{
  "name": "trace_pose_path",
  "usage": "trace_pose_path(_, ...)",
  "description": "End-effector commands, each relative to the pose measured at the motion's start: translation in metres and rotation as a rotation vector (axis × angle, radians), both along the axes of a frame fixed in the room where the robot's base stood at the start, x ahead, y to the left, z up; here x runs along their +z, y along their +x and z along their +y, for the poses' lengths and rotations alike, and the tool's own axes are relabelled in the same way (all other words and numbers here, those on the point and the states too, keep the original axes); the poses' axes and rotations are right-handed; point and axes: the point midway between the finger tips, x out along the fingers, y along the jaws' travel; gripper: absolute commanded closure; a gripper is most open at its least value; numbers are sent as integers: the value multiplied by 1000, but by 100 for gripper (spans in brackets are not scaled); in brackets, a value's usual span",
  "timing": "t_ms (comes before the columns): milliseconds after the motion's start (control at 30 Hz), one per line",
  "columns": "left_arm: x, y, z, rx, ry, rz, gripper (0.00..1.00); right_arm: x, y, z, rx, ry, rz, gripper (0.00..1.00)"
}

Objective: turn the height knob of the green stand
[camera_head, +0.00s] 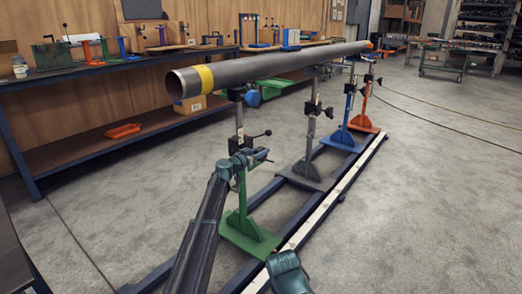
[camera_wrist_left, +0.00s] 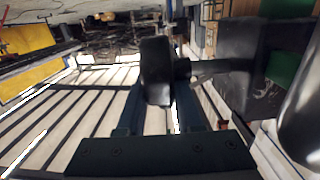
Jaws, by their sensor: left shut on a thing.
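The green stand (camera_head: 243,232) stands on the floor rail under the near end of the pipe (camera_head: 250,69), which has a yellow band. My left gripper (camera_head: 248,158) is at the upper part of this stand, below the black lever (camera_head: 262,134). In the left wrist view, my two fingers (camera_wrist_left: 158,100) are shut on the black height knob (camera_wrist_left: 156,68), one on each side. A grey shaft (camera_wrist_left: 208,68) runs from the knob to a dark block on the right. In the head view the gripper hides the knob. My right gripper's fingers do not show.
A grey stand (camera_head: 308,165), a blue stand (camera_head: 349,125) and an orange stand (camera_head: 364,112) carry the pipe farther back. A workbench (camera_head: 90,72) with tools runs along the wall at left. The floor at right is open, with cables (camera_head: 440,118) across it.

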Motion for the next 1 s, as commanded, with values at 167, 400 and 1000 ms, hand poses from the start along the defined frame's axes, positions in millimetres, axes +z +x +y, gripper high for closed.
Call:
trace_pose_path(167,9,2,-1,-1,68,87,100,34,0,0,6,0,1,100)
trace_pose_path(400,8,5,-3,0,173,235,100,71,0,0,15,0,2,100)
trace_pose_path(1000,-1,8,-5,0,331,452,100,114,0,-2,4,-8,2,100)
